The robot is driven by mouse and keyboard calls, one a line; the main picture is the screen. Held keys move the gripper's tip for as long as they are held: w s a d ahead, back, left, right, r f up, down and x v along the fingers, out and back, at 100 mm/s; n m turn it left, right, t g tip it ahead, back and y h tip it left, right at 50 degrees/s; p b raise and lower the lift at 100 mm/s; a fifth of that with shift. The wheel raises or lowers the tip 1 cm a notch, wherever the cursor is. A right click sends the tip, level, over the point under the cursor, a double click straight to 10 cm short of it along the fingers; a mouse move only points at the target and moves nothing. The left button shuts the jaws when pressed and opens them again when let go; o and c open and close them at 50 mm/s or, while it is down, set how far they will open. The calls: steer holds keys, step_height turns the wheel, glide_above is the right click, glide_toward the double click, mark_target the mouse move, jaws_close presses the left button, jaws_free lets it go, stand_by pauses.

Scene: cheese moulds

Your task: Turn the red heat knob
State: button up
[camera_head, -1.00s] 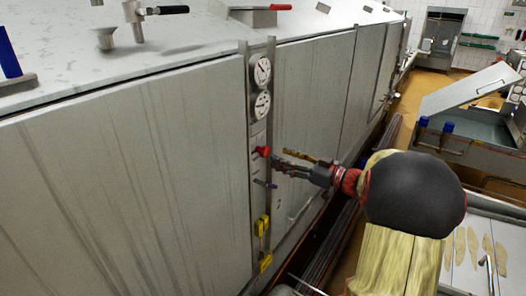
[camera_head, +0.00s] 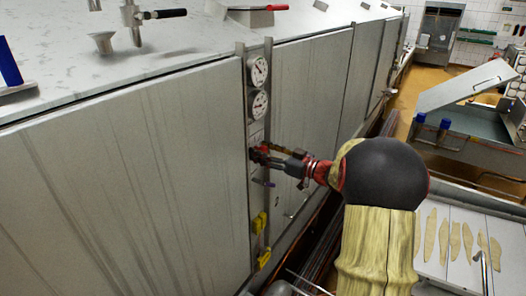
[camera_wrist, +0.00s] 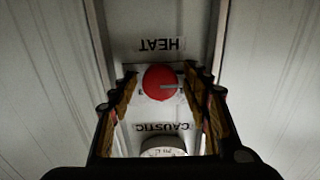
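The red heat knob (camera_wrist: 160,83) is round with a pale grey-green pointer line, below an upside-down "HEAT" label in the wrist view. My gripper (camera_wrist: 161,88) is open, with one finger on each side of the knob and a visible gap on both sides. In the head view my gripper (camera_head: 262,154) is at the narrow panel strip between the steel doors, and its fingers mostly hide the knob. I cannot tell how deep the fingertips reach around it.
Two dial gauges (camera_head: 259,87) sit above the knob. A "CAUSTIC" label and a round dial (camera_wrist: 163,147) show in the wrist view. Steel panels (camera_head: 130,190) flank the strip.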

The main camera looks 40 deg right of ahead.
steer(key=shift+c, duration=1.1)
steer(key=c, duration=0.8)
